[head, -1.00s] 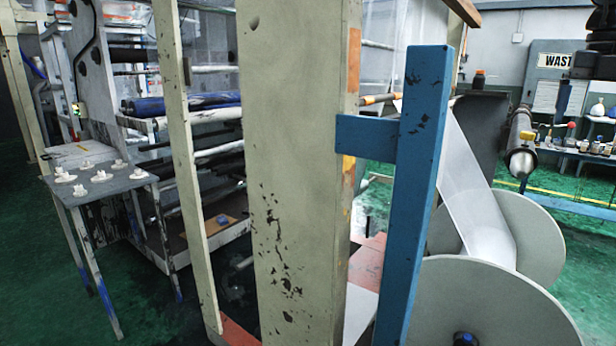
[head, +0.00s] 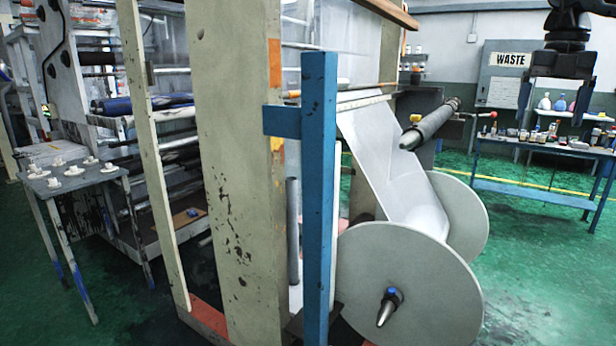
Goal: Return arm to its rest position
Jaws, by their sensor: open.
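My gripper (head: 551,108) hangs at the upper right of the head view, pointing down, dark, with its two fingers apart. Nothing shows between the fingers. Behind it stands a blue bench (head: 530,188) with bottles and jars. My gripper appears in front of the bench's back area and touches nothing that I can see. Most of my arm above it is out of view.
A film machine has a thick cream post (head: 228,180), a blue post (head: 319,180) and a large roll with round grey end discs (head: 410,290). A grey table (head: 75,182) with small white parts stands left. Green floor (head: 540,260) is clear at right.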

